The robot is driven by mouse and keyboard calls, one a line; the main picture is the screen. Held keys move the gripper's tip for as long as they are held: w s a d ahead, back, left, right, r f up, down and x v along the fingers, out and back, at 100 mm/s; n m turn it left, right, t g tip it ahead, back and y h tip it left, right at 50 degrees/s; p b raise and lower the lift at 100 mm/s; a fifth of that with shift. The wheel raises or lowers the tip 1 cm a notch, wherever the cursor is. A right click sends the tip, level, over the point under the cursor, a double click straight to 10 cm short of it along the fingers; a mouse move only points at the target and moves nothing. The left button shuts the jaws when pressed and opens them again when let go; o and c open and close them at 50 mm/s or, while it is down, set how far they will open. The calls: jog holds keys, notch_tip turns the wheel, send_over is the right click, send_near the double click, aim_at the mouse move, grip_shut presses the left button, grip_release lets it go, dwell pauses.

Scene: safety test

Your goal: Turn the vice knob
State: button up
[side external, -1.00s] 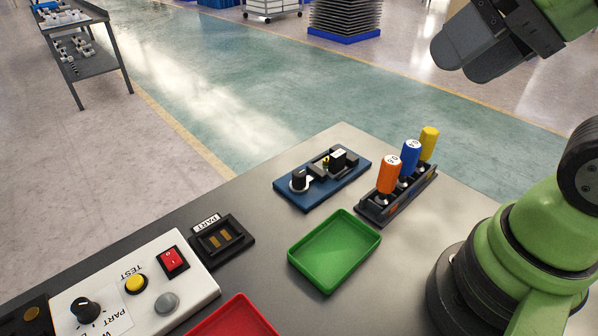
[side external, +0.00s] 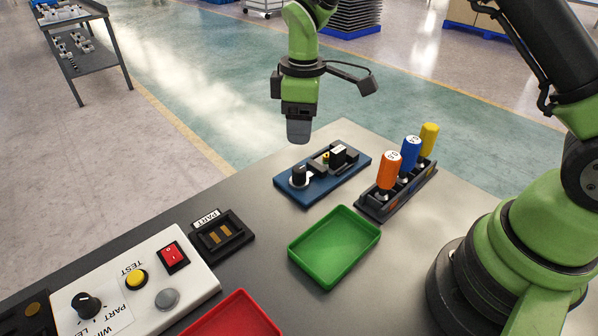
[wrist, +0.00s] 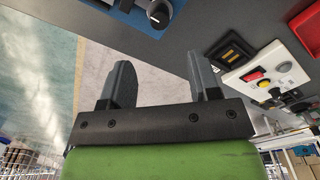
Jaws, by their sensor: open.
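The vice sits on a blue base (side external: 325,187) near the table's far edge. Its black knob (side external: 299,175) with a white scale ring is at the left end of the base. In the wrist view the knob (wrist: 159,12) shows at the top, beyond the fingers. My gripper (side external: 298,132) points down above and behind the vice, apart from it. In the wrist view my gripper (wrist: 160,82) has its two fingers apart with nothing between them.
A rack (side external: 397,196) with orange, blue and yellow handles stands right of the vice. A green tray (side external: 335,246) lies in front. A white control panel (side external: 195,258), a black PART holder (side external: 236,245) and a red tray (side external: 236,318) are at the left.

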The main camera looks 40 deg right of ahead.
aim_at(299, 169)
jog(key=shift+w+f+n, duration=0.2)
jog(key=shift+f+n, duration=0.1)
jog(key=shift+f, duration=0.85)
notch_tip(299, 169, down, 10)
jog(key=shift+r, duration=0.15)
jog(key=shift+c, duration=0.2)
jog(key=c, duration=0.9)
